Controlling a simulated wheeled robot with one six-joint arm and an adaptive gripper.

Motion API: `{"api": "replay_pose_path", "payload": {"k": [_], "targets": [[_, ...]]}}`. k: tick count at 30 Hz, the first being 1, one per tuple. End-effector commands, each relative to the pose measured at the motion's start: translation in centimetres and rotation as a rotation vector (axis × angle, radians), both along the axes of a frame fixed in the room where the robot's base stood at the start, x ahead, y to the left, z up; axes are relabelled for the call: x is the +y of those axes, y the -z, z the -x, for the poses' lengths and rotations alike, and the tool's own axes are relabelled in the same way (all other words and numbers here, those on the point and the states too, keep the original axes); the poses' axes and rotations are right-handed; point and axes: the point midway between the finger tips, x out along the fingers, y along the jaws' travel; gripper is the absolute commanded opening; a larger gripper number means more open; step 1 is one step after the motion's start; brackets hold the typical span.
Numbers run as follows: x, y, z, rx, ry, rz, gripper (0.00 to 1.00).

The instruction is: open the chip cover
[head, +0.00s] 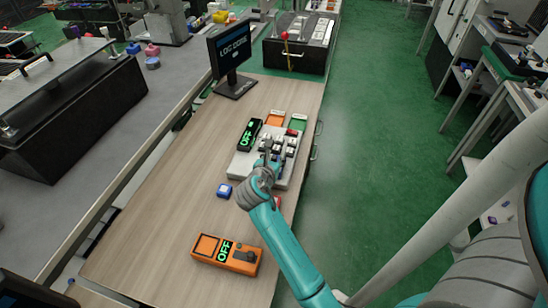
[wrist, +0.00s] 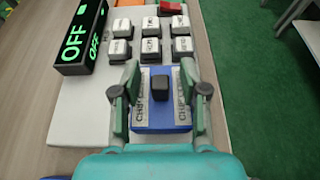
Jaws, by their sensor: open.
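The fingers hide the block's outer sides. In the head view, my gripper (head: 268,158) is over the panel, and my arm hides the cover there.
Several white keys (wrist: 152,47) and a red switch (wrist: 170,8) are beyond the cover. A black OFF display (wrist: 82,38) stands at left. The table's left side is mostly clear.

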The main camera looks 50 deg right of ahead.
Motion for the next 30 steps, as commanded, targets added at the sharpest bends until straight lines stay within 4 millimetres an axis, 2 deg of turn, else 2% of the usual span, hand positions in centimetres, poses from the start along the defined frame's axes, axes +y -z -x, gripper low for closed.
{"api": "replay_pose_path", "payload": {"k": [2,7,16,24,30], "targets": [[0.0,0.0,0.0,0.0,0.0,0.0,0.41],[0.0,0.0,0.0,0.0,0.0,0.0,0.0],[0.2,0.0,-0.5,-0.001,-0.001,-0.001,0.0],[2.2,0.0,-5.3,-0.001,-0.004,0.0,0.0],[3.0,0.0,-7.3,0.0,0.0,0.0,0.0]]}}
